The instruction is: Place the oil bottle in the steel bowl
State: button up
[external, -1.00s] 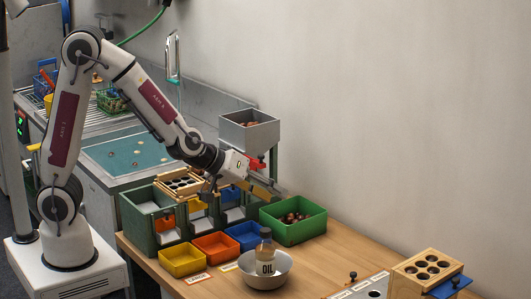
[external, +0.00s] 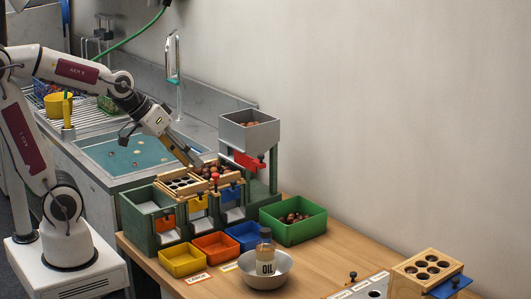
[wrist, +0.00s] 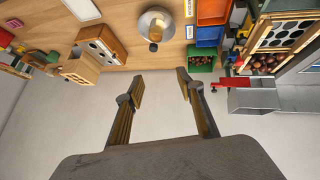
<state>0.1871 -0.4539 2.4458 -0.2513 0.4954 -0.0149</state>
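The oil bottle (external: 265,254) has a dark cap and a white OIL label. It stands upright within the rim of the steel bowl (external: 284,275) on the wooden table. In the wrist view the bottle (wrist: 156,36) shows within the bowl (wrist: 146,20), its dark cap toward the lower edge. My gripper (external: 192,157) is up and left of the bowl, above the sorting stand, well apart from the bottle. In the wrist view my gripper (wrist: 160,88) is open, with nothing between its fingers.
A green bin (external: 311,230) holds chestnuts. A grey hopper (external: 249,134) stands tall behind. A wooden holed block (external: 411,281) is at the right front.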

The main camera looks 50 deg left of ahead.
jog(key=s+a+g+y, duration=0.1)
jog(key=s+a+y, duration=0.1)
jog(key=s+a, duration=0.7)
jog(key=shift+s+a+f+g+y, duration=0.2)
jog(key=shift+s+a+g+y, duration=0.15)
jog(key=shift+s, duration=0.8)
